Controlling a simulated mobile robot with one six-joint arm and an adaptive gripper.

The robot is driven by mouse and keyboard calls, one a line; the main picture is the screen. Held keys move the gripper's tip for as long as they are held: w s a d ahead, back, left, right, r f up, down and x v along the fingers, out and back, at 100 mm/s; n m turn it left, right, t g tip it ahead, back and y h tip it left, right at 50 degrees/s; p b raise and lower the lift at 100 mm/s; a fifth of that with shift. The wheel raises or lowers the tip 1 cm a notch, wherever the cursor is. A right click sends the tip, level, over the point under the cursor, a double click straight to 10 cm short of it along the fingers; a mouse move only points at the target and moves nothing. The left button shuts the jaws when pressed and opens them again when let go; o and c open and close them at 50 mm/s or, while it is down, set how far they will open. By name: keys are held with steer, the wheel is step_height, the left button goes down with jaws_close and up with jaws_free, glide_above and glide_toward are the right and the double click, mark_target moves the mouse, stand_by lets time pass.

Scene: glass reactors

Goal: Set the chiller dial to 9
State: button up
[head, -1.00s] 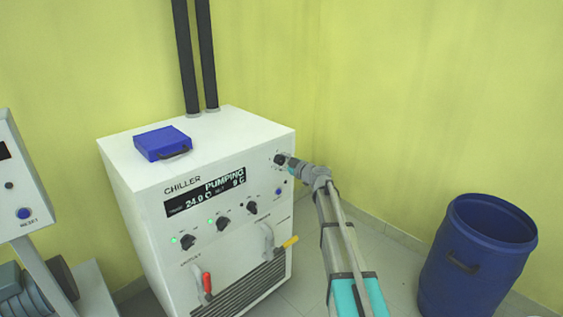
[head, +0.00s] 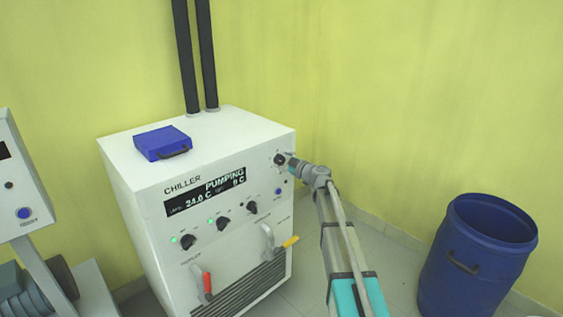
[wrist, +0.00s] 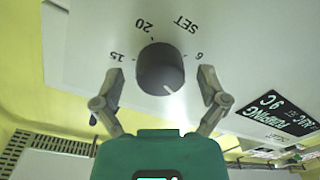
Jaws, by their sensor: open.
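The white chiller (head: 150,180) stands against the wall in the head view. Its black dial (head: 280,160) is at the upper right of the front panel. In the wrist view the dial (wrist: 160,68) has a white pointer line towards its lower right edge; 15, 20, SET and 6 are printed around it. The display (head: 206,192) reads PUMPING, 24.0 C and 9 C. My gripper (head: 292,164) is just in front of the dial. In the wrist view my gripper (wrist: 160,78) is open, one finger on each side of the dial, with gaps between.
A blue case (head: 163,143) lies on the chiller top, near two dark pipes (head: 196,60). Smaller knobs (head: 188,242) and red (head: 207,283) and yellow (head: 290,241) handles are on the front. A blue barrel (head: 475,260) stands at right, with clear floor between.

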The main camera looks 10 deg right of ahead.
steer(key=shift+s, duration=0.1)
steer(key=v, duration=1.1)
steer(key=shift+s+d, duration=0.25)
steer(key=shift+s, duration=0.05)
steer(key=shift+f, duration=0.1)
steer(key=s+a+f+m+g+h, duration=0.2)
steer(key=s+a+f+g, duration=0.35)
steer(key=s, duration=0.25)
steer(key=s+a+f+m+g+h, duration=0.1)
steer(key=s+a+f+m+g, duration=0.3)
steer(key=s+f, duration=0.35)
steer(key=s+d+f+m+g+h, duration=0.2)
steer(key=s+f+m+h, duration=0.15)
steer(key=s, duration=0.45)
steer(key=s+d+f+m+g+h, duration=0.1)
steer(key=s+f+m+g+h, duration=0.2)
steer(key=s, duration=0.6)
step_height(320, 180, up, 28)
steer(key=m+h+p, duration=0.1)
steer(key=p, duration=2.5)
